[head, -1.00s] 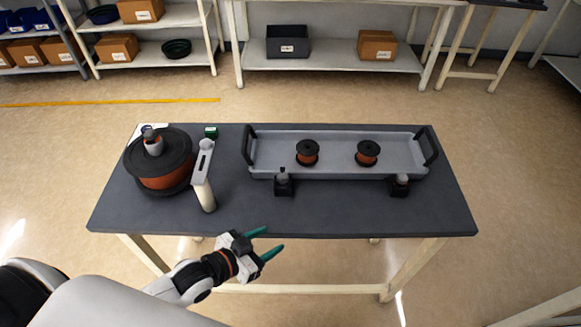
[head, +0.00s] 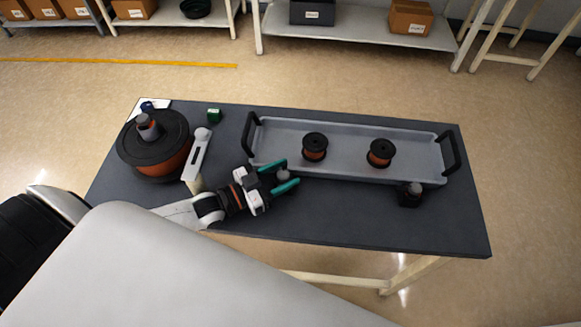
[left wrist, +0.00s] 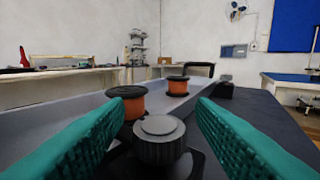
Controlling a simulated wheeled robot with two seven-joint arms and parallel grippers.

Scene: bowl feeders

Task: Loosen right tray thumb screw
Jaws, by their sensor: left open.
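The grey tray (head: 345,170) has a thumb screw on a dark block at each end of its near side. The thumb screw at the right of the picture (head: 413,187) stands free, with no gripper near it. The thumb screw at the left of the picture (head: 283,175) is between the fingertips of my left gripper (head: 288,176). In the left wrist view this ribbed dark knob with a grey cap (left wrist: 159,140) sits between the two green fingers, with gaps on both sides. The left gripper is open. My right gripper is out of view.
Two orange-and-black spools (head: 314,147) (head: 380,153) stand in the tray. The table's front right is clear.

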